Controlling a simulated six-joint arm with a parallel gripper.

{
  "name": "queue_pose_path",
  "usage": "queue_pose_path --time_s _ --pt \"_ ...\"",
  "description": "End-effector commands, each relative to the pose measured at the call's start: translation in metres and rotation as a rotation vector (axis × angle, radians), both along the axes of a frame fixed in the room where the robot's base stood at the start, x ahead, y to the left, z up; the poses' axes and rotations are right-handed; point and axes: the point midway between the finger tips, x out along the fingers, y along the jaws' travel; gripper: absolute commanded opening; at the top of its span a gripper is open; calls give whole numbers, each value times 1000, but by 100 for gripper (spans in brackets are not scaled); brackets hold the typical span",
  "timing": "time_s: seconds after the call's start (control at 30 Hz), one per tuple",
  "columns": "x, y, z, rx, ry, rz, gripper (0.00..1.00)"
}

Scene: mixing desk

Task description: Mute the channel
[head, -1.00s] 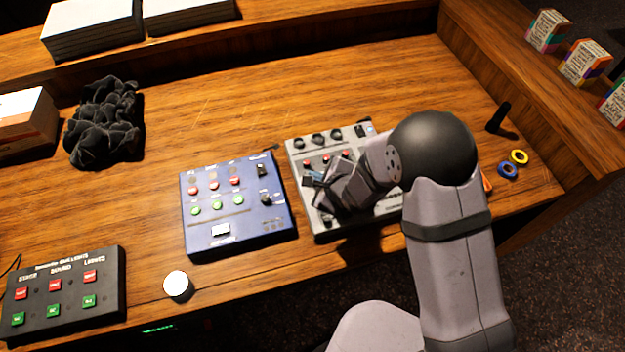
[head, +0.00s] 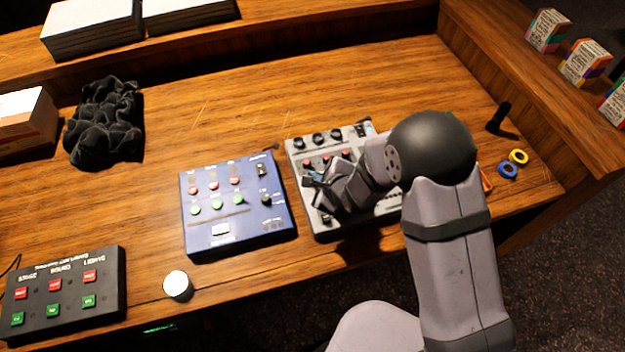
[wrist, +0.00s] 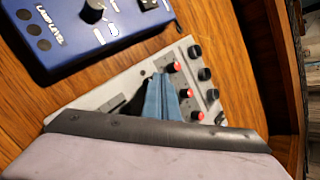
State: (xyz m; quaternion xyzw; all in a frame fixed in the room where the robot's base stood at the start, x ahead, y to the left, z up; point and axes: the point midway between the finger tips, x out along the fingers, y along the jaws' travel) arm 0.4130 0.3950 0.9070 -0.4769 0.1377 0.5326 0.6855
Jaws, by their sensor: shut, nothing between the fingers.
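The grey mixer panel (head: 295,157) lies on the desk beneath my gripper, with a row of black knobs (head: 318,138) along its far edge and red buttons below them. In the wrist view the panel (wrist: 98,97) shows several red buttons (wrist: 187,93) beside black knobs (wrist: 204,74). My gripper (head: 312,180) is shut and empty, low over the panel's left part. In the wrist view its blue-grey fingers (wrist: 160,98) are together beside the red buttons. I cannot tell whether the tips touch the panel. My arm hides the panel's right part.
A blue control box (head: 238,205) lies just left of the panel. A black button box (head: 65,290) and a white round knob (head: 177,285) are at the front left. Black crumpled cloth (head: 105,122) lies further back. Tape rings (head: 508,170) lie at the right.

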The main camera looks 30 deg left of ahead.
Motion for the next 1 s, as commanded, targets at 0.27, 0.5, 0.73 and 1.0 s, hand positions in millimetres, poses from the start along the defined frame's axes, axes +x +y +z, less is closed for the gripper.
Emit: queue_pose_path --time_s 0.27,0.5,0.73,1.0 --pt "0 0 -6 0 -1 -1 0" --pt "0 0 -6 0 0 0 0" --pt "0 0 -1 -1 0 -1 0" --pt "0 0 3 0 0 0 0"
